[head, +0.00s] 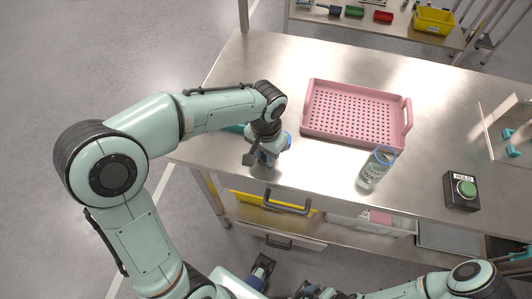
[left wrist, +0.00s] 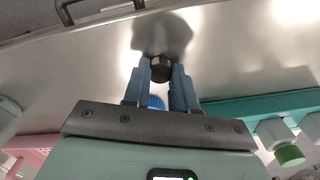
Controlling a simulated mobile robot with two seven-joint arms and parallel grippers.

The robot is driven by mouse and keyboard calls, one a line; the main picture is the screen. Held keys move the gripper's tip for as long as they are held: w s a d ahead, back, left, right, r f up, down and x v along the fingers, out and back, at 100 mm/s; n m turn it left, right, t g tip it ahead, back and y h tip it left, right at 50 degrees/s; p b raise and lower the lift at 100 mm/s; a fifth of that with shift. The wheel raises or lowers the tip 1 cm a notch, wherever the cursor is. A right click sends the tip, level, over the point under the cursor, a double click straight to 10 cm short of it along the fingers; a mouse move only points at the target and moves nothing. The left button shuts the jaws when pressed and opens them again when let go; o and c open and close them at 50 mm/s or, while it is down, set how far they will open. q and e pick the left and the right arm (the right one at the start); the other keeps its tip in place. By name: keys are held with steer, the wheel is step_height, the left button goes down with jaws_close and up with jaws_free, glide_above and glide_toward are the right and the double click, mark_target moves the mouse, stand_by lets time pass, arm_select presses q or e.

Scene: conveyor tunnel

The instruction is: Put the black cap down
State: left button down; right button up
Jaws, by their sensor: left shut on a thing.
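The black cap (left wrist: 161,68) is between the blue-grey fingertips of my left gripper (left wrist: 160,76) in the left wrist view. The gripper is shut on it. The steel tabletop lies close beyond the cap; I cannot tell whether they touch. In the head view my left gripper (head: 264,158) points down over the table's near edge area, left of the pink tray. The cap cannot be made out there. My right arm comes in at the bottom right, and its gripper (head: 308,291) is partly cut off at the bottom edge.
A pink perforated tray (head: 308,128) stands on the steel table (head: 262,62). A black box with a green button (head: 463,190) is at the right. Bare steel lies behind and left of the tray.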

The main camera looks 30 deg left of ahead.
arm_select(q)
steer(key=shift+f, duration=0.1)
steer(key=c, duration=0.9)
jaws_free()
steer(key=shift+r, duration=0.2)
step_height(320, 180, up, 12)
steer(key=p, duration=0.2)
